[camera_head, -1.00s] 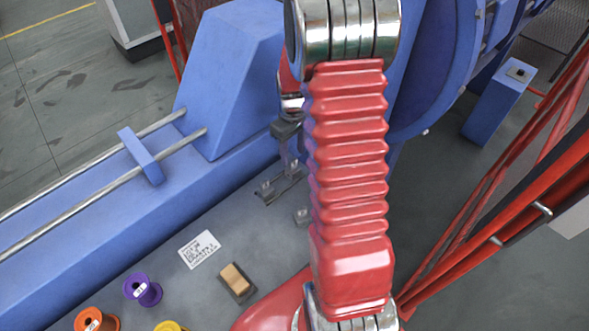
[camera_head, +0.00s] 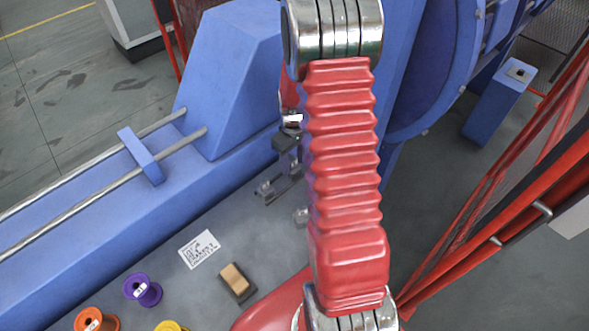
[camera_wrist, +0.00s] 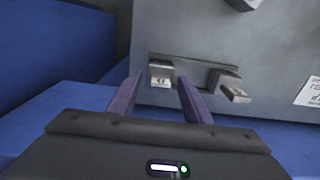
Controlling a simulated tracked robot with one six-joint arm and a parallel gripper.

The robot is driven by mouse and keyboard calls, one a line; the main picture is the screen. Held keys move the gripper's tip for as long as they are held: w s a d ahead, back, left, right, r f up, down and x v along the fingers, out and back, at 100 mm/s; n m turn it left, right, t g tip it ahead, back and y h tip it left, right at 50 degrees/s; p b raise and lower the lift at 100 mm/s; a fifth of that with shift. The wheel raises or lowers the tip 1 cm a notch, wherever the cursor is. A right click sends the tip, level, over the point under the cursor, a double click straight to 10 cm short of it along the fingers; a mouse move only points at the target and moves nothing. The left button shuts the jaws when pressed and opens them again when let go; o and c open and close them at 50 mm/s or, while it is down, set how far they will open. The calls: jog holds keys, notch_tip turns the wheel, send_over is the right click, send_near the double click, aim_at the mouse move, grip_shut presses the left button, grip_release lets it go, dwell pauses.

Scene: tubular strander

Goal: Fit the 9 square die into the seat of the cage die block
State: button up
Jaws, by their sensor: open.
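In the wrist view my gripper (camera_wrist: 160,77) is open, with its two purple fingers apart. A small grey metal block (camera_wrist: 161,75) with a marked face shows between the fingertips; I cannot tell whether they touch it. A second marked metal block (camera_wrist: 229,88) lies to the right, outside the fingers. Both are at a dark slotted strip (camera_wrist: 193,65) on the grey surface. The marks are too small to read, so I cannot tell which is the 9 square die. In the head view my gripper (camera_head: 287,145) is partly hidden by my arm, above the strip (camera_head: 284,188). I cannot make out the cage die block.
In the head view a printed card (camera_head: 199,249), a tan-topped block (camera_head: 237,282), and purple (camera_head: 142,290), orange (camera_head: 96,320) and yellow (camera_head: 170,326) spools lie on the grey surface. Another small metal piece (camera_head: 300,216) is partly behind my arm. A blue machine bed (camera_head: 120,205) runs alongside.

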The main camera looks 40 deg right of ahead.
jog(key=shift+c, duration=0.7)
grip_shut()
